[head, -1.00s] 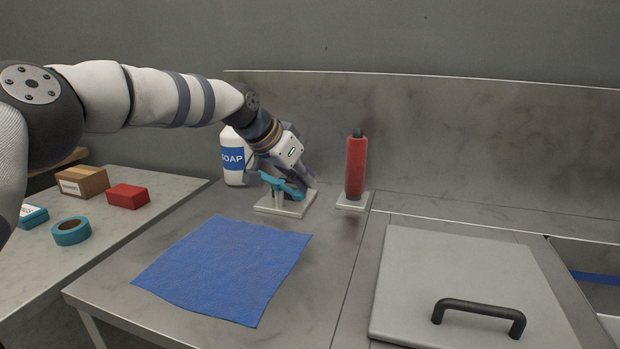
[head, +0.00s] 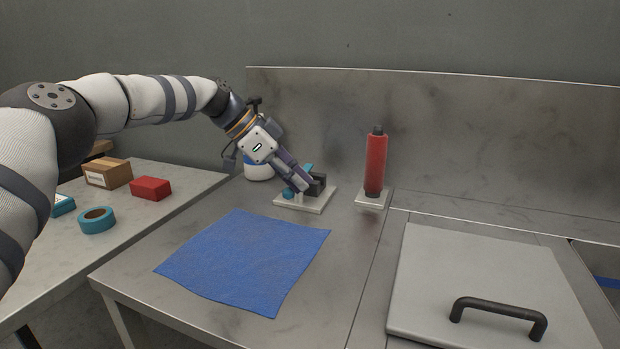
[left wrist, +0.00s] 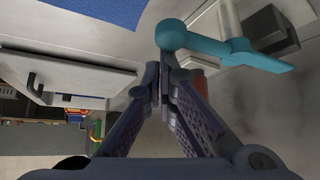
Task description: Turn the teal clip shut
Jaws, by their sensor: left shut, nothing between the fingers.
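The teal clip (left wrist: 219,45) is a lever with a round knob at one end, on a pale post, and fills the upper part of the left wrist view. In the head view the clip (head: 289,194) is partly hidden behind my left gripper, above a pale base plate (head: 316,206). A dark block (head: 319,181) stands on the same plate. My left gripper (head: 304,187) is shut and empty, its fingertips beside the clip; in the left wrist view its fingertips (left wrist: 165,62) lie just below the knob. I cannot tell whether they touch. My right gripper is out of view.
A red bottle (head: 375,163) stands on its own plate to the right. A blue cloth (head: 243,262) lies in front. A grey lid with a black handle (head: 499,316) is at the right. A soap bottle (head: 259,168) is mostly hidden behind my left gripper.

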